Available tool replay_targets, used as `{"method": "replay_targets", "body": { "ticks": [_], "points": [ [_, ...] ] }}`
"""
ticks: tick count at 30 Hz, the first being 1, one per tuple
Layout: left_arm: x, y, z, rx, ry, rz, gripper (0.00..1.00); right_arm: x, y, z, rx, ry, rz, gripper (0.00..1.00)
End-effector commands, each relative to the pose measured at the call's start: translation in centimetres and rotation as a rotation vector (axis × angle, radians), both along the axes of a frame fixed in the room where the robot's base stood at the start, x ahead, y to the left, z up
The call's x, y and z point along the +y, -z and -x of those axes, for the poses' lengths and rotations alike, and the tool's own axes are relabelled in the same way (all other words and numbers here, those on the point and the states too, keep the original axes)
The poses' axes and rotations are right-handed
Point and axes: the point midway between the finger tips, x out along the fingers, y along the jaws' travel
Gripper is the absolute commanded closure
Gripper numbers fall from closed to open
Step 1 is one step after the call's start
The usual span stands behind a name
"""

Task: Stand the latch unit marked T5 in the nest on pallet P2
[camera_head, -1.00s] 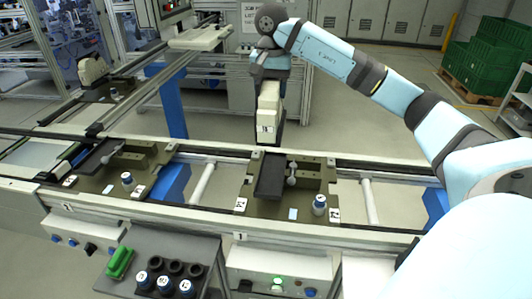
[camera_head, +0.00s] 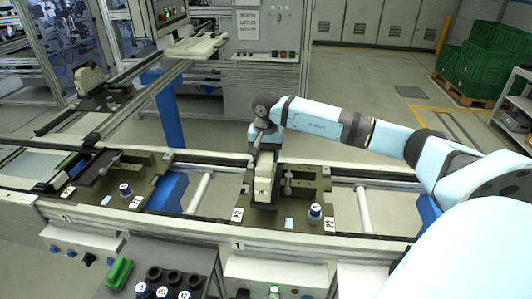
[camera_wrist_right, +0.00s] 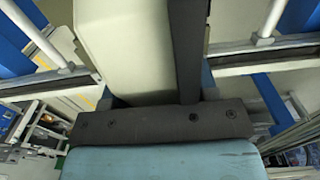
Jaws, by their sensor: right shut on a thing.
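The cream latch unit with a dark side (camera_head: 263,184) is upright at the pallet in the middle of the line. A small mark shows on its face, too small to read. My right gripper (camera_head: 266,156) is shut on its upper part from above. In the right wrist view the cream body and dark strip of the unit (camera_wrist_right: 128,50) stand out from the gripper's dark palm. The olive pallet (camera_head: 303,197) has a dark nest, largely hidden behind and under the unit. I cannot tell whether the unit's foot touches the nest. My left gripper is not in view.
On the pallet, a ball-topped lever (camera_head: 288,183) stands close right of the unit, and a blue-white knob (camera_head: 315,212) at the front right. Another pallet (camera_head: 145,188) sits to the left.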

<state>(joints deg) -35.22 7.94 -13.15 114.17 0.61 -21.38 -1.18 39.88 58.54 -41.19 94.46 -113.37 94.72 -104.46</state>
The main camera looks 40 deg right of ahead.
Motion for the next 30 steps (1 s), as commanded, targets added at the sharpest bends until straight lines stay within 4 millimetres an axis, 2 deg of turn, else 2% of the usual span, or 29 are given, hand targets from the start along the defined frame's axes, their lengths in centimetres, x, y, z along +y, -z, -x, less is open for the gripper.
{"method": "replay_targets", "body": {
  "ticks": [10,11,12,14,21,26,30],
  "points": [
    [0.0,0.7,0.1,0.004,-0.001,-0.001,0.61,0.0,0.4,0.0,-0.001,0.0,0.0,0.95],
    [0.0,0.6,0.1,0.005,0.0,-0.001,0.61,0.0,0.3,0.0,-0.001,0.0,0.0,0.41],
    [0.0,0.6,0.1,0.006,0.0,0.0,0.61,0.0,0.3,0.0,-0.001,0.001,0.0,0.32],
    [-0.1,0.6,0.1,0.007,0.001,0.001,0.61,0.0,0.3,0.0,-0.001,0.0,0.0,0.2],
    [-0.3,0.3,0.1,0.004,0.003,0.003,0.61,0.0,0.3,0.0,-0.001,0.0,-0.001,0.2],
    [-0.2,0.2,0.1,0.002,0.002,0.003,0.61,0.0,-0.5,-0.1,-0.004,0.0,0.0,0.2],
    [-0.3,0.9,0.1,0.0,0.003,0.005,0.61,-0.1,-2.9,-0.1,-0.005,0.001,0.001,0.2]
  ]
}}
